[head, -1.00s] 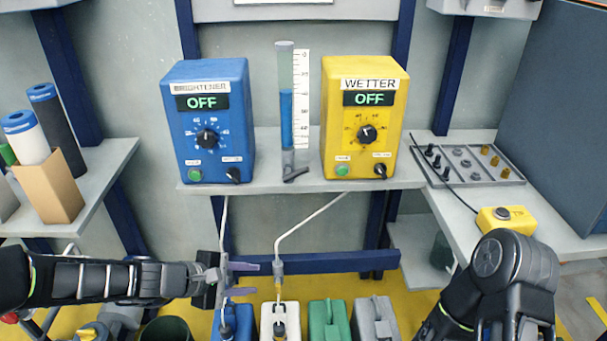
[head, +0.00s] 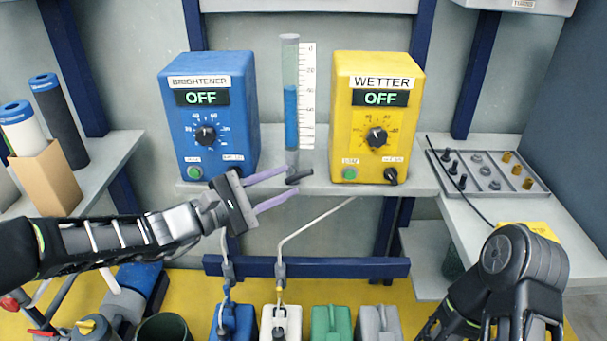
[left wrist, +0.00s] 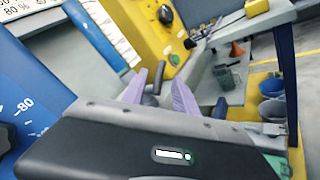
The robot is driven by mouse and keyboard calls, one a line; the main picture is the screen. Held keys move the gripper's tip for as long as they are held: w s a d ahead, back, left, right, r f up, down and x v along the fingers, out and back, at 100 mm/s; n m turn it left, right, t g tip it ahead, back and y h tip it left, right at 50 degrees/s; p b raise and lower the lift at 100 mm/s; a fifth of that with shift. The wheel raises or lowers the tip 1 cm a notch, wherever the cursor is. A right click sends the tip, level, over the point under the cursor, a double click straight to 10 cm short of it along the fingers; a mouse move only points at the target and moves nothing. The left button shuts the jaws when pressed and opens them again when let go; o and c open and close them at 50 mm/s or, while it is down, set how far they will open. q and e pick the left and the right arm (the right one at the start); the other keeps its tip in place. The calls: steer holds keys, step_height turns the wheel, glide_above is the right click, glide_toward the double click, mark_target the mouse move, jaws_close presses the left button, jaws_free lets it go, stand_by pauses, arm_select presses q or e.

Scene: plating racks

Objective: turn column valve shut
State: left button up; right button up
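The glass column (head: 290,95) stands upright between the two boxes, with blue liquid up to about its middle and a white scale beside it. Its valve, with a dark lever (head: 299,177), is at the column's foot, the lever pointing right and slightly up. My left gripper (head: 281,187) is open, its two purple fingers pointing right toward the valve, just left of the lever. In the left wrist view the purple fingers (left wrist: 158,92) are apart, with a dark grey part of the valve (left wrist: 151,100) showing between them. My right arm is at the lower right; its fingers are not visible.
The blue BRIGHTENER box (head: 208,115) and yellow WETTER box (head: 374,118) flank the column, both reading OFF. The grey shelf (head: 330,186) carries them. Several jugs stand below, with pale tubes rising from the blue jug (head: 233,322) and white jug (head: 281,323). A tray of fittings (head: 487,172) lies right.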

mark_target(300, 176)
arm_select(q)
steer(key=x, duration=0.5)
steer(key=shift+w+d, duration=0.25)
steer(key=shift+d, duration=0.1)
steer(key=shift+c, duration=0.4)
jaws_close()
